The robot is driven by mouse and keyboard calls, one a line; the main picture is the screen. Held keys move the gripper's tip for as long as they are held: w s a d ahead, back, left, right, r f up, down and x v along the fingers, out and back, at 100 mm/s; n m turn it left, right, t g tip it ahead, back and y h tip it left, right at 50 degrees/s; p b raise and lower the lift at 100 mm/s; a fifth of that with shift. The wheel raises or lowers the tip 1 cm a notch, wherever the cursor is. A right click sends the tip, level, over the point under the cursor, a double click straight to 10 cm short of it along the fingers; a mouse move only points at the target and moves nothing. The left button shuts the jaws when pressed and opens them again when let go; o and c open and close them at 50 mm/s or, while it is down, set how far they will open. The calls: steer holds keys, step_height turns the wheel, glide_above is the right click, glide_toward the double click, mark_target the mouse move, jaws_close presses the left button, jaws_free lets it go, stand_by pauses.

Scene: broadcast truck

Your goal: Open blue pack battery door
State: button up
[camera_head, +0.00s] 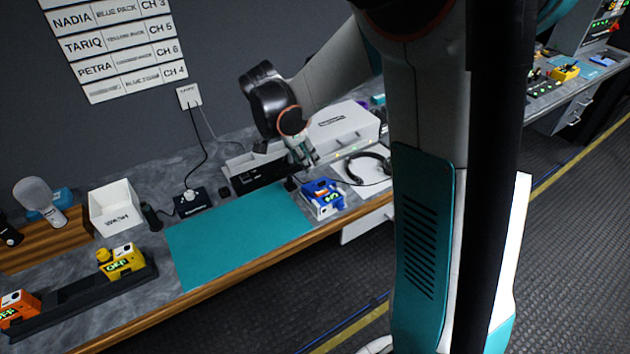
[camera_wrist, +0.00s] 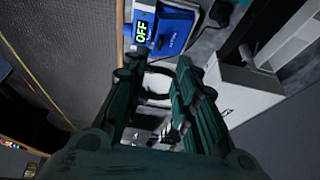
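The blue pack (camera_head: 323,198) lies on the workbench beside the right end of the teal mat. In the wrist view, the blue pack (camera_wrist: 178,32) is at the top, with a lit display reading OFF. I cannot make out whether its battery door is shut or open. My gripper (camera_head: 303,158) is above and behind the pack in the head view, apart from it. In the wrist view, my gripper (camera_wrist: 160,72) has its two dark green fingers spread, with nothing held between them. The pack lies beyond the fingertips.
The teal mat (camera_head: 240,235) is clear. A headset (camera_head: 368,166) lies right of the pack, with its cable near it. A white case (camera_head: 343,135) stands behind. A yellow pack (camera_head: 122,262) and an orange pack (camera_head: 18,310) sit in a black rack at left. A white bin (camera_head: 115,206) stands nearby.

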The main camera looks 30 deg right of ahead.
steer(key=b+x, duration=0.3)
steer(key=x, duration=0.8)
steer(key=shift+a, duration=0.1)
jaws_close()
